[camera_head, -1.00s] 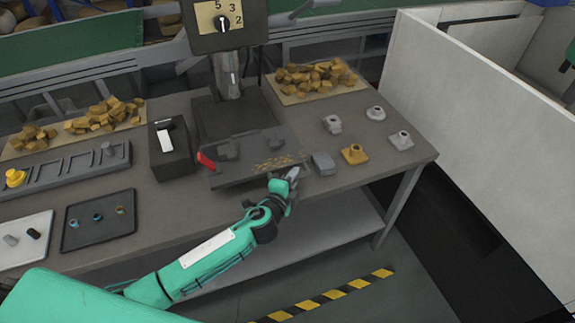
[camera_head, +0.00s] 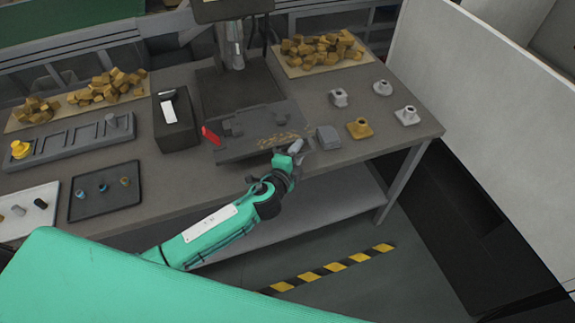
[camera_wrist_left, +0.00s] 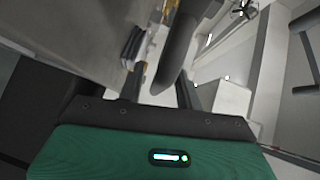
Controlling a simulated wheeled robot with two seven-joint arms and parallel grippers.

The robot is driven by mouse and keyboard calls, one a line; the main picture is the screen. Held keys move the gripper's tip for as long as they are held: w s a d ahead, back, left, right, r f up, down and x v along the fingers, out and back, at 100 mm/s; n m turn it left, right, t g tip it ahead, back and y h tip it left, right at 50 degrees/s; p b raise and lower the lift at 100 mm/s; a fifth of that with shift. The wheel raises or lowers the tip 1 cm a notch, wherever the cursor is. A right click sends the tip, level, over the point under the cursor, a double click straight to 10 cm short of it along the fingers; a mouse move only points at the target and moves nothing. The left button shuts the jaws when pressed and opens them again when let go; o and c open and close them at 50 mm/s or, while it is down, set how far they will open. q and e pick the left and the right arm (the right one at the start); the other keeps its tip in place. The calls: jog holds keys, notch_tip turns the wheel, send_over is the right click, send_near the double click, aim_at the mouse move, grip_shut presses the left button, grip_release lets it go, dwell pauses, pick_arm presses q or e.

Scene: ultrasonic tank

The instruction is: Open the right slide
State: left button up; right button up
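A dark grey fixture plate (camera_head: 235,153) with a red lever (camera_head: 211,135) at its left end and several low blocks on it sits at the table's front edge. I cannot tell for sure which part is the right slide. My left gripper (camera_head: 296,147) is at the plate's front right corner, close to a small grey block (camera_head: 328,138). In the left wrist view its two fingers (camera_wrist_left: 159,90) stand apart. A dark rounded bar (camera_wrist_left: 178,50) shows between them, with light gaps on both sides; contact cannot be told. My right gripper is not in view.
A machine column (camera_head: 232,45) rises behind the plate. A dark box (camera_head: 175,132) stands left of it, and a yellow fitting (camera_head: 360,128) and grey fittings (camera_head: 407,116) lie right. A white partition (camera_head: 480,110) borders the table's right side. Floor in front shows striped tape (camera_head: 330,268).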

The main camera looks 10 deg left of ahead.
pick_arm(q)
jog(key=b+v, duration=0.2)
jog(key=v, duration=1.1)
